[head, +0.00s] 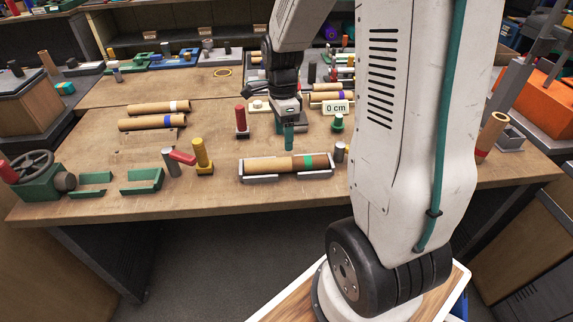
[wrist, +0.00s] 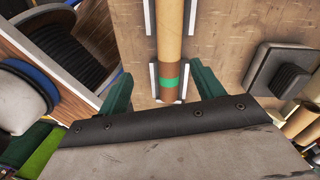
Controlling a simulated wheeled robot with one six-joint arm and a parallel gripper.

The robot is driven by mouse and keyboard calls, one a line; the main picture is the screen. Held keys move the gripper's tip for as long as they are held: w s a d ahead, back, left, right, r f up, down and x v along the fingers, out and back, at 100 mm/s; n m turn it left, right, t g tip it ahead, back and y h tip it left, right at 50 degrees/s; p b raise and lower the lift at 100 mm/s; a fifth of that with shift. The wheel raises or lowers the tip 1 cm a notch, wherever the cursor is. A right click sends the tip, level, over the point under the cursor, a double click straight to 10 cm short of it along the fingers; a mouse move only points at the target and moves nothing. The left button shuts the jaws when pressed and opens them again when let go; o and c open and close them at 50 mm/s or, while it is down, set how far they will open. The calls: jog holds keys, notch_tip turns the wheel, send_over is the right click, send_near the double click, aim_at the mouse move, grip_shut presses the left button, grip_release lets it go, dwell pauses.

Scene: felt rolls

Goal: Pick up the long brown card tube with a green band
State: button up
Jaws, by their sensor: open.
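The long brown card tube (head: 270,165) lies flat in a grey cradle (head: 262,179) near the front edge of the table. Its green band (head: 308,161) is toward the right end. My gripper (head: 289,138) points down above and behind the tube in the head view, its green fingers apart and empty. In the wrist view, the tube (wrist: 174,40) runs up the picture between the two open fingers, with the green band (wrist: 168,84) close to them. The fingers do not appear to touch it.
A yellow post (head: 201,152) and green blocks (head: 142,180) stand left of the cradle, a small grey cylinder (head: 340,152) right of it. Other tubes (head: 152,122) lie at the left.

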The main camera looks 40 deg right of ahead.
aim_at(287, 158)
jog(key=f, duration=0.1)
jog(key=d+f+m, duration=0.1)
jog(key=f+m, duration=0.1)
jog(key=shift+w+d+f, duration=0.25)
jog(key=shift+w+d, duration=0.1)
jog(key=f, duration=0.7)
jog(key=shift+s+a, duration=0.25)
jog(key=shift+s, duration=0.15)
jog(key=shift+c, duration=0.4)
jog(key=c, duration=1.3)
notch_tip(287, 158, up, 10)
jog(key=shift+r, duration=0.1)
